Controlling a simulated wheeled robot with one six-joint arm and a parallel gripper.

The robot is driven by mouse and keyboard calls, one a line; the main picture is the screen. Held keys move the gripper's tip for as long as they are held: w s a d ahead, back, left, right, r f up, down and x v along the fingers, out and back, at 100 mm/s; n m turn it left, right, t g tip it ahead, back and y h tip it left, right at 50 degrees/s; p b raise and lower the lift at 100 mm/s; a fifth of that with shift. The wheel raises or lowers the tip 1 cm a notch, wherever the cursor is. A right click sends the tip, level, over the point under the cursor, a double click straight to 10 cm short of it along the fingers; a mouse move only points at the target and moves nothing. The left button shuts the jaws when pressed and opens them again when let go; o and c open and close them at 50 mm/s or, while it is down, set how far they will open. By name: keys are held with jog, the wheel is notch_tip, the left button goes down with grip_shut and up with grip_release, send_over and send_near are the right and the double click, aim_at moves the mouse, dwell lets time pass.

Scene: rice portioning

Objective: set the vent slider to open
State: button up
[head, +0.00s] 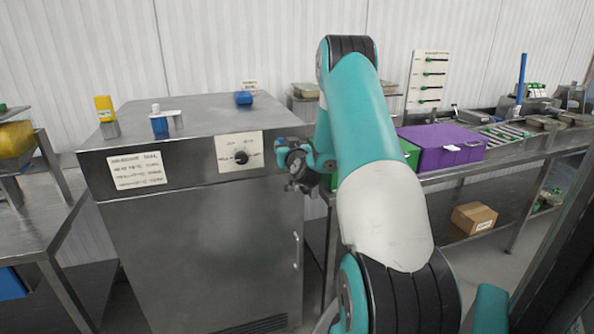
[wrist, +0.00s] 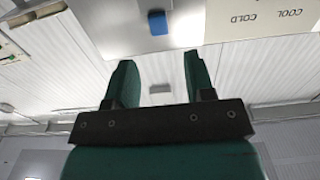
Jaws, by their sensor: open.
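A blue block (head: 244,98) sits on the grey cabinet's top near its back right edge, with a small white label (head: 250,85) behind it. It looks like the vent slider, but the label is too small to read, so I cannot tell its setting. The blue block also shows in the wrist view (wrist: 158,22), beyond my fingertips. My gripper (wrist: 155,62) is open, with nothing between its two green fingers. In the head view my wrist is in front of the cabinet's right side, beside the dial panel, lower than the block and apart from it.
The cabinet (head: 200,240) has a dial panel (head: 226,141) with a black knob and a door handle (head: 297,250). A yellow block (head: 104,104) and another blue block (head: 160,126) are at its left top. A purple box (head: 440,148) stands on the right bench.

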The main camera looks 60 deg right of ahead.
jog(key=b+v, duration=0.9)
jog(key=v, duration=0.2)
jog(key=shift+s+a, duration=0.2)
jog(key=shift+s, duration=0.1)
